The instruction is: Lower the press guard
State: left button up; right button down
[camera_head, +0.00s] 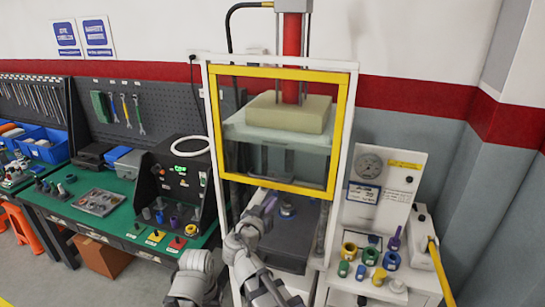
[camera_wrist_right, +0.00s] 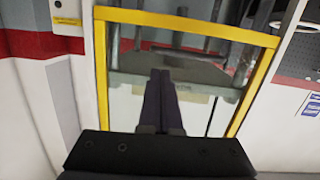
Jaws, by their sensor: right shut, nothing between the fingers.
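The press guard (camera_head: 288,185) is a yellow frame around a clear pane on the front of a white-framed press. It stands raised, with an open gap below its bottom bar. Behind the pane are a red ram and a pale block. My right gripper (camera_head: 270,202) is just below the bottom bar in the head view, in front of the gap. In the right wrist view, the guard's yellow frame (camera_wrist_right: 190,25) lies beyond my shut, empty right fingers (camera_wrist_right: 160,75). I cannot tell whether they touch the guard.
A small part (camera_head: 287,208) sits on the dark press bed. To the right, a stand (camera_head: 345,281) holds a gauge (camera_head: 368,167) and several coloured rings. To the left, a green bench (camera_head: 62,207) carries a control box (camera_head: 180,185) and trays.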

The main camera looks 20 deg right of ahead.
pick_arm(q)
jog(key=s+a+r+y+p, duration=0.1)
jog(key=s+a+r+p, duration=0.1)
jog(key=a+r, duration=0.15)
pick_arm(e)
notch_tip(320, 180, up, 5)
jog(key=w+t, duration=0.1)
jog(key=w, duration=0.1)
send_over(277, 180)
jog(key=s+a, duration=0.1)
jog(key=s, duration=0.2)
pick_arm(q)
jog(key=shift+w+d+f+b, duration=0.15)
jog(key=shift+f+b, duration=1.05)
jog(key=shift+b, duration=0.05)
jog(key=shift+w+d+f+b, duration=0.1)
jog(key=shift+w+f+b, duration=0.05)
jog(key=shift+f+b, duration=1.05)
pick_arm(e)
jog(key=shift+w+d+f, duration=0.15)
jog(key=shift+f, duration=1)
jog(key=shift+w+d+f, duration=0.1)
jog(key=shift+f, duration=1)
jog(key=shift+f, duration=0.1)
